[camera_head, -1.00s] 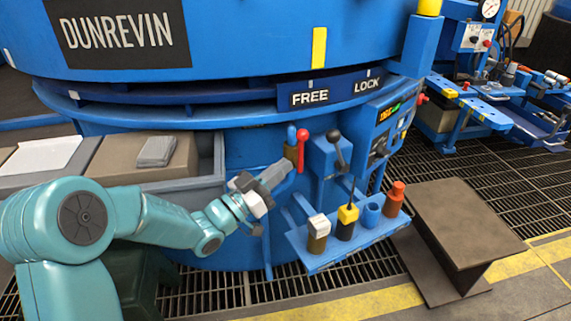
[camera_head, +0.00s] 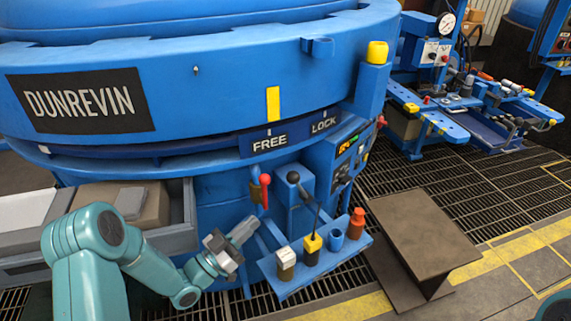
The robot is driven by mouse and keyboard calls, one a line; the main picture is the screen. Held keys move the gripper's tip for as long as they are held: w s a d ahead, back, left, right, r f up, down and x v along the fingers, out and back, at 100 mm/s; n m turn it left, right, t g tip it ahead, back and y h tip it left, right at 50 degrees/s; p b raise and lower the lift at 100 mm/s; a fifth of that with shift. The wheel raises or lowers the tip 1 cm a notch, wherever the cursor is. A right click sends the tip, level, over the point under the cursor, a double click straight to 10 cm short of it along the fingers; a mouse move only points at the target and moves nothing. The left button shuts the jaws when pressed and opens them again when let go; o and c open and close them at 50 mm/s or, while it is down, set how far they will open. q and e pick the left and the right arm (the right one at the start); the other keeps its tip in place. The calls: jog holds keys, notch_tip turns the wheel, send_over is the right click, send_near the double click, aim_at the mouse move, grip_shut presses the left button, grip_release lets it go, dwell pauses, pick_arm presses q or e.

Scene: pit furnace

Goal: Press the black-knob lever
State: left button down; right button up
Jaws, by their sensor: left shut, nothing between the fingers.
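The black-knob lever (camera_head: 294,178) stands on a blue box on the front of the blue furnace, its round black knob at the top. A red-knob lever (camera_head: 265,180) stands just left of it. My left gripper (camera_head: 247,226) is shut and empty, pointing up and right. In the picture it lies below and left of the black knob, just under the red lever, and apart from the black knob. My right gripper is not in view; a bit of teal at the lower right edge may be my right arm.
A brown steel beam (camera_head: 421,236) stands at right. A grey tray (camera_head: 181,238) is at left.

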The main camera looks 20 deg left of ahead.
pick_arm(q)
jog(key=shift+s+a+f+n+y+p, duration=0.1)
jog(key=shift+s+a+n+y+p, duration=0.15)
jog(key=shift+a+n+y+p, duration=0.15)
jog(key=shift+s+a+f+n+y+p, duration=0.1)
jog(key=shift+s+a+n+y+p, duration=0.15)
jog(key=shift+a+y, duration=0.2)
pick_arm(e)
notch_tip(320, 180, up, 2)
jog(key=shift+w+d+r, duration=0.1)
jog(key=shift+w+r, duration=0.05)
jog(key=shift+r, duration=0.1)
pick_arm(q)
jog(key=shift+r, duration=0.1)
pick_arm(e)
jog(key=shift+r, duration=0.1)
pick_arm(q)
jog(key=x, duration=1.4)
jog(key=shift+r, duration=0.25)
